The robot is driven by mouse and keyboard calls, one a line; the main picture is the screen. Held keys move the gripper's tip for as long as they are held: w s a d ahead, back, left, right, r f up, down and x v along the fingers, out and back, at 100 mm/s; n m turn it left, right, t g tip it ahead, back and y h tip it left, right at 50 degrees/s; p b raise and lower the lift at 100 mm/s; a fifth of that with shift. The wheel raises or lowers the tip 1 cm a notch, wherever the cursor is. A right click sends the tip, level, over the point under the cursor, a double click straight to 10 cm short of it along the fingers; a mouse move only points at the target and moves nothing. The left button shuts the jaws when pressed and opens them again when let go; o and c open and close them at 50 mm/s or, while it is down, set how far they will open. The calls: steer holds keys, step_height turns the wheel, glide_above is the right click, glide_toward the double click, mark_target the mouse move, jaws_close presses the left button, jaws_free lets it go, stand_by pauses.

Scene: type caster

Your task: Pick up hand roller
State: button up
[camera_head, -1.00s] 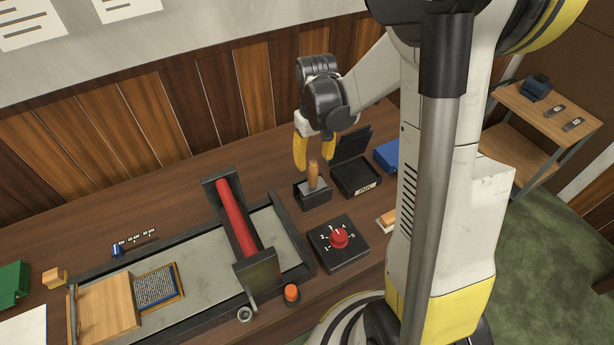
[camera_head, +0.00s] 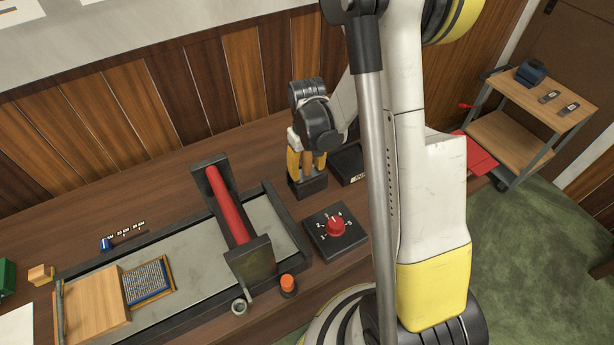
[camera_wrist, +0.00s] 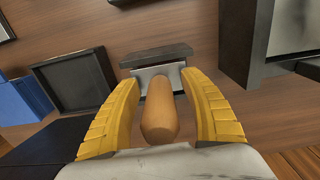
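The hand roller's wooden handle (camera_wrist: 159,110) stands between the two yellow fingers of my gripper (camera_wrist: 162,90) in the wrist view. The fingers are spread, with a visible gap on each side of the handle. In the head view, the handle (camera_head: 307,163) shows between the fingers of my gripper (camera_head: 306,162). The roller's dark holder (camera_head: 308,187) stands on the bench below; it also shows in the wrist view (camera_wrist: 156,57). The roller head is mostly hidden.
The press with a red roller (camera_head: 230,203) stands to the left. A dark box with a red dial (camera_head: 336,227) is in front. A black ink tray (camera_wrist: 76,82) and a blue box (camera_wrist: 22,101) lie beside the roller. A wooden cart (camera_head: 520,145) stands at the right.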

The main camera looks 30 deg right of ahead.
jaws_close()
step_height(320, 180, up, 10)
steer(key=p, duration=0.3)
stand_by(0.5)
